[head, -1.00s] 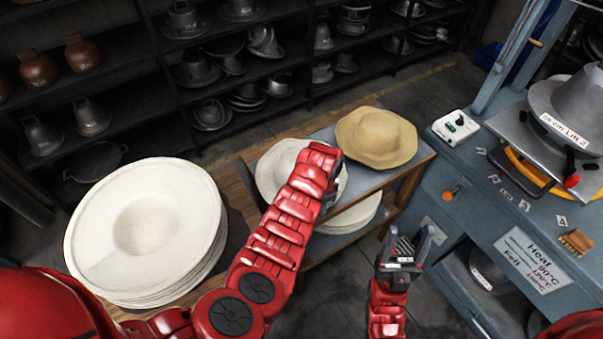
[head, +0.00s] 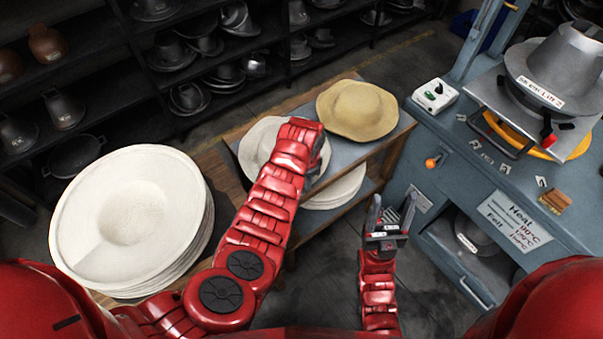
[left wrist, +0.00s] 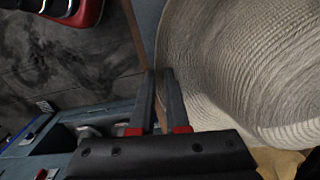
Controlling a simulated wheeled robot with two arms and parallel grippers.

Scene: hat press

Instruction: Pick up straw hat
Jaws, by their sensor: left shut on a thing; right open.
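A white woven straw hat (head: 256,142) lies on the grey top of a small bench, partly hidden behind my left forearm in the head view. The hat's ribbed weave fills the right of the left wrist view (left wrist: 240,70). My left gripper (left wrist: 160,75) is shut on the hat's brim at the edge. Its fingers are hidden by the arm in the head view. My right gripper (head: 392,203) is open and empty, pointing up in front of the bench. A tan hat (head: 357,108) lies on the bench right of the white one.
A stack of large white hats (head: 130,215) stands at the left. More white hats (head: 340,188) lie on the bench's lower shelf. A blue press table (head: 460,175) with a metal hat mould (head: 565,65) stands at the right. Dark shelves (head: 110,110) line the back.

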